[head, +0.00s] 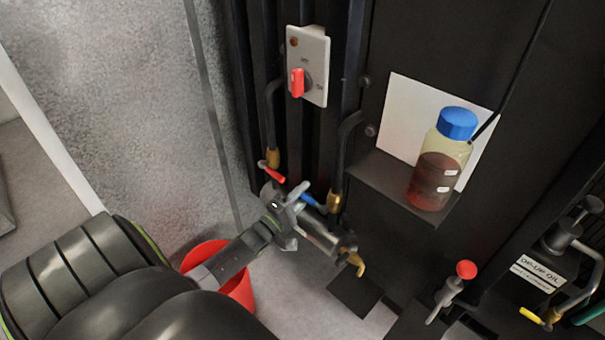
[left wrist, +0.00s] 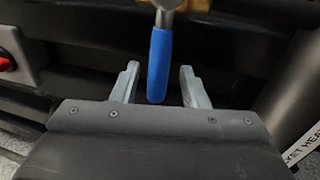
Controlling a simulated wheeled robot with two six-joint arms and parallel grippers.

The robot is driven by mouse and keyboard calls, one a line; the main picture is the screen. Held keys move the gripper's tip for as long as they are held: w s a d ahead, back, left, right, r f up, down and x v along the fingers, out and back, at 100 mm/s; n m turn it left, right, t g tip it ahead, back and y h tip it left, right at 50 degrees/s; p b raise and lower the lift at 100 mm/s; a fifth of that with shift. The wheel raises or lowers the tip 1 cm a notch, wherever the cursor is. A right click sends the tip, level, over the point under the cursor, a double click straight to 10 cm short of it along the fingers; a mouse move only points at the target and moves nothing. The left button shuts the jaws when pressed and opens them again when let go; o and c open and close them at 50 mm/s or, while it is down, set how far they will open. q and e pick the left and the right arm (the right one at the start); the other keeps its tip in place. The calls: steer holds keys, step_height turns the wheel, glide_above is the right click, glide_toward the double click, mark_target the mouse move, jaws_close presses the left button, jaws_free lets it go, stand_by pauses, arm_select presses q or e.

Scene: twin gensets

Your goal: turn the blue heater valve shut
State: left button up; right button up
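The blue heater valve handle (head: 312,201) shows in the head view just beyond my left gripper (head: 294,203), near a brass fitting (head: 334,202). In the left wrist view the blue handle (left wrist: 159,66) hangs down from a metal stem, between the two fingers of my left gripper (left wrist: 159,86). The fingers are apart, with a gap on each side of the handle. The handle's far mount is partly cut off at the top of that view. My right gripper is not in either view.
A red-handled valve (head: 272,173) sits just left of the blue one. A switch box with a red knob (head: 298,82) is above. A blue-capped bottle (head: 441,160) stands on a shelf at right. A red bucket (head: 238,291) is on the floor below my left arm.

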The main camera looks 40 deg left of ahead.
arm_select(q)
steer(key=b+v, duration=0.3)
steer(key=v, duration=1.4)
steer(key=shift+s+b, duration=0.2)
steer(key=shift+b, duration=0.2)
steer(key=shift+f, duration=0.1)
